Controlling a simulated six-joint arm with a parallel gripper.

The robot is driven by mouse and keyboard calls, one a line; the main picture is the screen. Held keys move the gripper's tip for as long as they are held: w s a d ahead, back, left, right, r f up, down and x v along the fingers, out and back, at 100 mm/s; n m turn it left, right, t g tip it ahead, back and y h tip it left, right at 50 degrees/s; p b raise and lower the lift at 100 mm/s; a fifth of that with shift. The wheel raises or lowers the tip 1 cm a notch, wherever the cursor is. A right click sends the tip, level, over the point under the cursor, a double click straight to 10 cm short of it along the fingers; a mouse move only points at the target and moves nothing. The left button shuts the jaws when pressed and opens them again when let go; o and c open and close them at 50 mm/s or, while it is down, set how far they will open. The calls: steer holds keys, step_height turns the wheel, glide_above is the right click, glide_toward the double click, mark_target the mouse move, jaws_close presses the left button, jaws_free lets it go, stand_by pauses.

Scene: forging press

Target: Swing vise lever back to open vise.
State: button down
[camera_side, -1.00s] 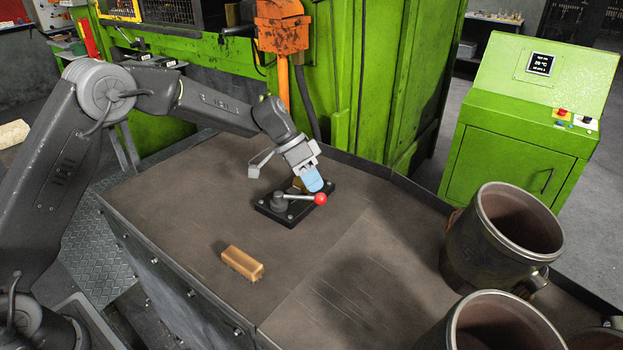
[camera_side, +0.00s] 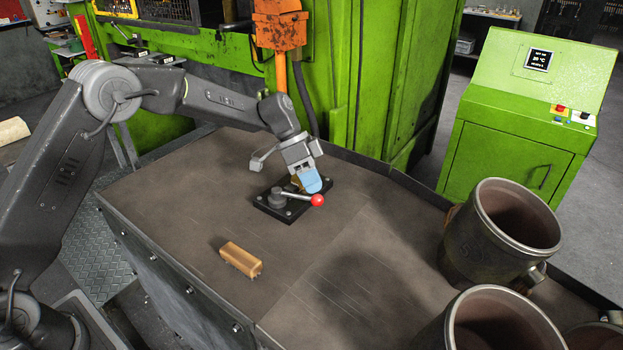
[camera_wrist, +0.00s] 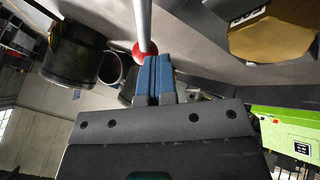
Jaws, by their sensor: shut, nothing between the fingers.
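The vise (camera_side: 275,207) has a dark base plate on the table, with a grey lever (camera_side: 297,195) pointing right in the side view and ending in a red ball knob (camera_side: 317,200). My gripper (camera_side: 311,181) is shut and empty, its blue fingertips just behind the knob in the side view. In the wrist view the shut fingers (camera_wrist: 153,72) overlap the red knob (camera_wrist: 139,51), seemingly against it. The lever rod (camera_wrist: 143,22) runs up from it. A brass-coloured piece (camera_wrist: 275,35) sits at the vise; in the side view my gripper partly hides it.
A loose brass-coloured block (camera_side: 240,259) lies on the table (camera_side: 180,215) front left of the vise. Large metal pots (camera_side: 495,235) stand at the right. A green press (camera_side: 345,80) is behind the table and a green control cabinet (camera_side: 510,150) at the right back.

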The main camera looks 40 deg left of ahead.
steer(key=s+m, duration=0.1)
steer(key=d+m+g, duration=0.1)
steer(key=m, duration=0.1)
steer(key=shift+s+g, duration=0.3)
steer(key=shift+s, duration=0.05)
steer(key=s+m, duration=0.1)
steer(key=m+g+y, duration=0.1)
steer(key=shift+s+d+m, duration=0.3)
steer(key=shift+s, duration=0.1)
steer(key=s+m+g, duration=0.1)
steer(key=s+m+y, duration=0.1)
steer(key=m, duration=0.1)
steer(key=shift+s+g+y, duration=0.1)
steer(key=shift+g+y, duration=0.2)
steer(key=shift+g, duration=0.1)
steer(key=shift+s+a+m+g+y, duration=0.15)
steer(key=shift+s+m+g+y, duration=0.2)
steer(key=shift+m, duration=0.45)
steer(key=shift+s+a+m+g+y, duration=0.15)
steer(key=shift+s+m+y, duration=0.2)
steer(key=shift+s+m, duration=0.35)
steer(key=shift+w, duration=0.1)
steer(key=v, duration=0.7)
steer(key=shift+r, duration=0.2)
steer(key=shift+w, duration=0.1)
